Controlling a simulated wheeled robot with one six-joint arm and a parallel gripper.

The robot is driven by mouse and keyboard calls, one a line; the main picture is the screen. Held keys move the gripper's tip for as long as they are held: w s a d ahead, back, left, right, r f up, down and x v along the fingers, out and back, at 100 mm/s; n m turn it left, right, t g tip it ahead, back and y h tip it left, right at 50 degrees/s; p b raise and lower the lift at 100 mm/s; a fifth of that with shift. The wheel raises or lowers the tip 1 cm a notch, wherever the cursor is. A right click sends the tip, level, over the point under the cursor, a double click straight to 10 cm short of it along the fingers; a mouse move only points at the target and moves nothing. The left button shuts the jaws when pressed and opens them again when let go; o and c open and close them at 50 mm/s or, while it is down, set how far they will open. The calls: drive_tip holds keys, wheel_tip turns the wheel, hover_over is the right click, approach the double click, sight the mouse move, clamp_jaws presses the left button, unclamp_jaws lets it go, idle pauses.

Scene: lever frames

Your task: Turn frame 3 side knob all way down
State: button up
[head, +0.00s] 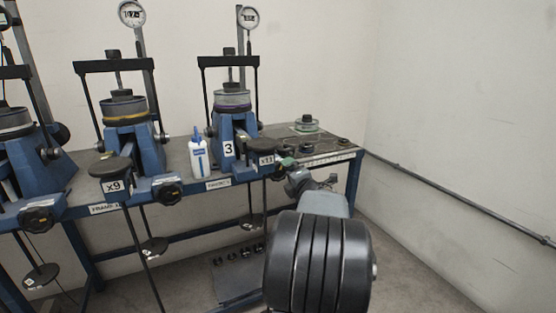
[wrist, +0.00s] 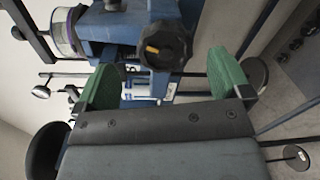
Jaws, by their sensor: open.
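Frame 3 (head: 221,134) is a blue lever frame with a plate marked 3, on the bench in the head view. Its side knob (wrist: 166,46) is black and lobed with an orange mark, at the top middle of the wrist view. In the head view my arm and gripper largely hide that knob. My gripper (wrist: 162,68) is open, its two green finger pads apart on either side of the knob in the picture. I cannot tell whether either pad touches the knob. In the head view the gripper (head: 286,164) is small, beside the x11 plate.
Frame 3's lever end (head: 261,145) with its x11 plate is close left of the gripper. A white bottle (head: 199,157) stands left of frame 3. Another frame (head: 130,140) with its own black knob (head: 167,190) is further left. Loose weights (head: 306,124) lie at the bench's right end.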

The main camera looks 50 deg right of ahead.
sight(279, 172)
drive_tip(key=m+p, duration=0.1)
drive_tip(key=m, duration=0.2)
drive_tip(key=s+a+f+m+p, duration=0.1)
drive_tip(key=m, duration=0.2)
drive_tip(key=s+a+m+p, duration=0.1)
drive_tip(key=m+p, duration=0.1)
drive_tip(key=m, duration=0.2)
drive_tip(key=shift+s+a+f+t, duration=0.15)
drive_tip(key=shift+a+t, duration=0.1)
drive_tip(key=shift+t, duration=0.15)
drive_tip(key=p+x, duration=0.1)
drive_tip(key=x, duration=0.8)
drive_tip(key=shift+w, duration=0.4)
drive_tip(key=shift+s, duration=0.15)
drive_tip(key=c, duration=1.2)
